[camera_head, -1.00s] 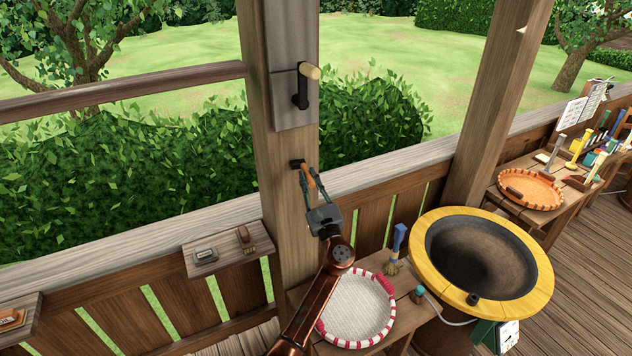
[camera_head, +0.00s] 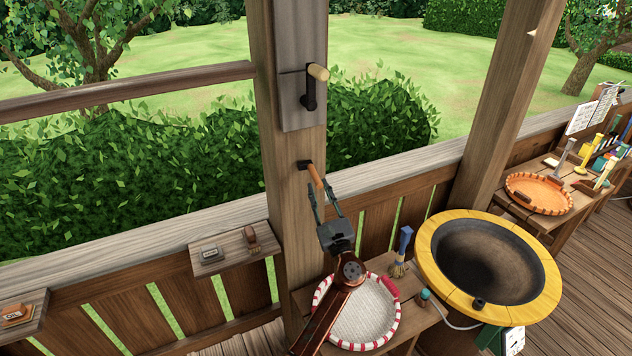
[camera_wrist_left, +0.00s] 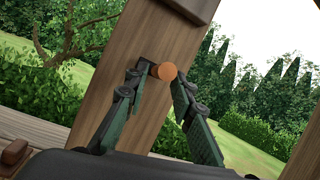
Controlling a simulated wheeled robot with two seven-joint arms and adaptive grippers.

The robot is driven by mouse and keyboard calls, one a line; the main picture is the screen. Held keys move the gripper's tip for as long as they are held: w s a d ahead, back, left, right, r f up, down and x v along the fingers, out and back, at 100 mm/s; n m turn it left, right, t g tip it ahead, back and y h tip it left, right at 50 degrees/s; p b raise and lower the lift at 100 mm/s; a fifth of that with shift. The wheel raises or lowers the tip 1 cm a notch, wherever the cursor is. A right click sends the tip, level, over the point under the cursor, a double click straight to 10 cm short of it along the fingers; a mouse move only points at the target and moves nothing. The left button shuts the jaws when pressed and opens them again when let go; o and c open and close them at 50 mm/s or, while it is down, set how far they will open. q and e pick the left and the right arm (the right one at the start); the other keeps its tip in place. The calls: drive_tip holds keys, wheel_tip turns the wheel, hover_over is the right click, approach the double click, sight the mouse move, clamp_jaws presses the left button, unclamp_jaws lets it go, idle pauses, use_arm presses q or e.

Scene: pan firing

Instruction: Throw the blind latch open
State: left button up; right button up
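The latch, an orange wooden handle on a dark mount (camera_head: 315,177), sticks out from the wooden post at middle height, its free end angled down and right. In the left wrist view the round orange end of the handle (camera_wrist_left: 165,72) faces me. My left gripper (camera_head: 325,191) is open, just below and in front of the handle, its two fingers spread. In the left wrist view the handle end shows between the fingertips (camera_wrist_left: 158,85), with a gap visible on the left. I cannot tell whether the right finger touches it. My right gripper is in no view.
A small shelf (camera_head: 233,262) is left of the post. Below right are a red-and-white rimmed basket (camera_head: 322,297), a blue-handled brush (camera_head: 405,239) and a yellow-rimmed pan (camera_head: 428,262).

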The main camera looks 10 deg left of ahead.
use_arm(q)
drive_tip(key=v, duration=0.7)
drive_tip(key=shift+s+d, duration=0.2)
drive_tip(key=shift+s, duration=0.15)
drive_tip(key=shift+f, duration=0.2)
